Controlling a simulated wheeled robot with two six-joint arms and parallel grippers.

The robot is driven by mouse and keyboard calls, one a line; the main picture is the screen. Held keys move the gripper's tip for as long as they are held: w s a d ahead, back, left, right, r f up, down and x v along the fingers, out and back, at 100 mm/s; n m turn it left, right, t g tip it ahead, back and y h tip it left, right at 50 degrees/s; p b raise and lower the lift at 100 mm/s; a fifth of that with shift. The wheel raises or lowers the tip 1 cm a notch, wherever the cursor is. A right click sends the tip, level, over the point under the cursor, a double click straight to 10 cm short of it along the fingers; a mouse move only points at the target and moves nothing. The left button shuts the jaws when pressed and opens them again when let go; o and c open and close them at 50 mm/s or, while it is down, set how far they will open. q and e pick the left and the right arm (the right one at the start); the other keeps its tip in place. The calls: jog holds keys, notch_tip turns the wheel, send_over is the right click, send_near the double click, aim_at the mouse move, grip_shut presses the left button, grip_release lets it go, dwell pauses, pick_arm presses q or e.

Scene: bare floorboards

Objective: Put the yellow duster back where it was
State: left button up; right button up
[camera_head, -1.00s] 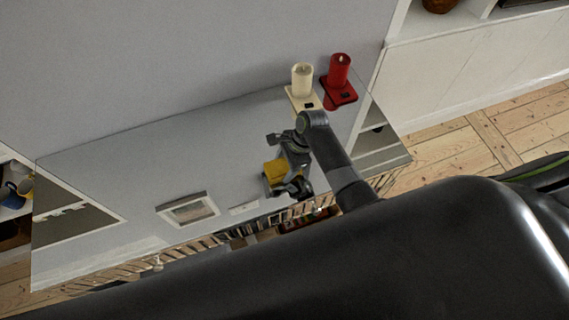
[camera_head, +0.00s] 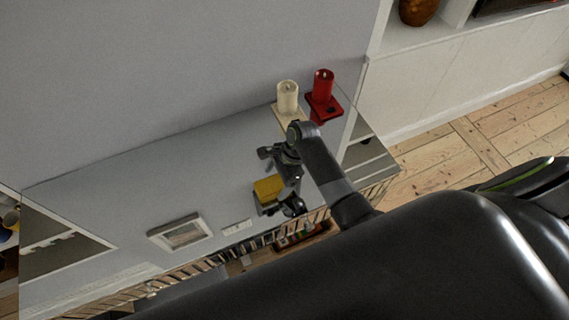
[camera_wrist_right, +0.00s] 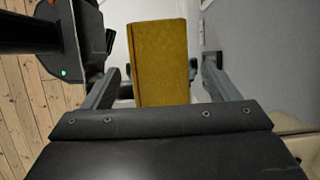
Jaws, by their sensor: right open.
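The yellow duster (camera_head: 269,188) is a block with a yellow top, over the glossy grey tabletop (camera_head: 130,190) in the head view. My right gripper (camera_head: 277,180) is around it. In the right wrist view the duster (camera_wrist_right: 160,60) stands between the two open fingers of my right gripper (camera_wrist_right: 160,76), with a visible gap on each side. The duster's underside is hidden, so I cannot tell whether it touches the tabletop. My left gripper is not in view.
A framed picture (camera_head: 180,233) shows left of the duster. A white cabinet (camera_head: 450,80) is at right. The tabletop left of the duster looks mostly clear.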

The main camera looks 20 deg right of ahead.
jog(key=v, duration=1)
jog(key=s+d+r+n+t+h, duration=0.1)
jog(key=s+d+n+h, duration=0.1)
jog(key=s+d+n, duration=0.35)
jog(key=s+d+r+n+t+h, duration=0.1)
jog(key=s+d+n+t+h, duration=0.1)
jog(key=s+n, duration=0.6)
jog(key=s+d+r+n+t+h, duration=0.1)
jog(key=s+d+n+h, duration=0.25)
jog(key=s, duration=0.65)
notch_tip(320, 180, down, 29)
jog(key=d+g+y+b, duration=0.1)
jog(key=d+y+b, duration=0.1)
jog(key=b, duration=0.3)
jog(key=s+f+b, duration=0.2)
jog(key=s+f, duration=0.5)
jog(key=f, duration=0.2)
jog(key=s+a+f+g+b, duration=0.1)
jog(key=s+f, duration=0.7)
jog(key=f, duration=0.2)
jog(key=shift+s+f+g+b, duration=0.2)
jog(key=shift+f+g+b, duration=0.1)
jog(key=shift+b, duration=0.05)
